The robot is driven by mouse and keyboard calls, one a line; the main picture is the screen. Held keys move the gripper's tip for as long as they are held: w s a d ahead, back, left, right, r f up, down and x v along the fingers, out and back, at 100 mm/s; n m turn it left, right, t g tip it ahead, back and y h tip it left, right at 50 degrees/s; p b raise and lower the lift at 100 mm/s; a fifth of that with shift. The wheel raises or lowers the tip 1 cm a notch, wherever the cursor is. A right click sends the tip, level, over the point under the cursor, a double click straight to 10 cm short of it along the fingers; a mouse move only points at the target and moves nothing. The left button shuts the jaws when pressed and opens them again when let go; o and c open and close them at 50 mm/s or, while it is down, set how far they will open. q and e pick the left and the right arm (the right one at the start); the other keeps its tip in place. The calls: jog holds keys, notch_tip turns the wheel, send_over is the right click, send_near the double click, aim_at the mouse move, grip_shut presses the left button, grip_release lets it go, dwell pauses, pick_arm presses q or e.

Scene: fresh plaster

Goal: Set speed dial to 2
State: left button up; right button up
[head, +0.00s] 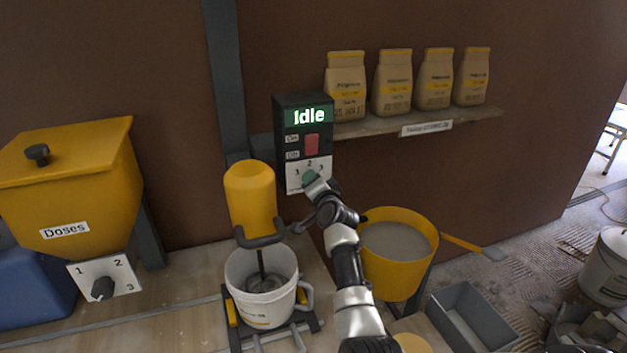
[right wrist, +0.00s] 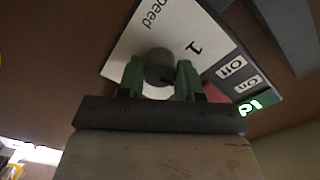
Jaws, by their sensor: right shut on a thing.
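The control box (head: 303,143) hangs on the wall, with a green display reading "Idle", a red switch (head: 311,144) beside "On" and "Off", and a white speed panel (head: 294,184) marked 1, 2, 3. My right gripper (head: 312,178) is at this panel and covers most of the dial in the head view. In the right wrist view its green fingertips (right wrist: 160,78) are shut on the grey speed dial (right wrist: 159,62), one on each side. The "1" and part of the word "Speed" show beside the dial; its pointer setting cannot be read. My left gripper is not in view.
The yellow mixer (head: 250,195) stands over a white bucket (head: 261,290) just left of my right arm. A yellow tub (head: 398,245) is close on its right. Paper bags stand on a shelf (head: 420,127). A second dial (head: 102,288) sits below the yellow "Doses" hopper (head: 85,190).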

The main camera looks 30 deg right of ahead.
jog(key=shift+m, duration=0.5)
jog(key=o, duration=0.9)
jog(key=shift+o, duration=0.2)
jog(key=shift+s, duration=0.15)
jog(key=v, duration=1)
jog(key=shift+s, duration=0.3)
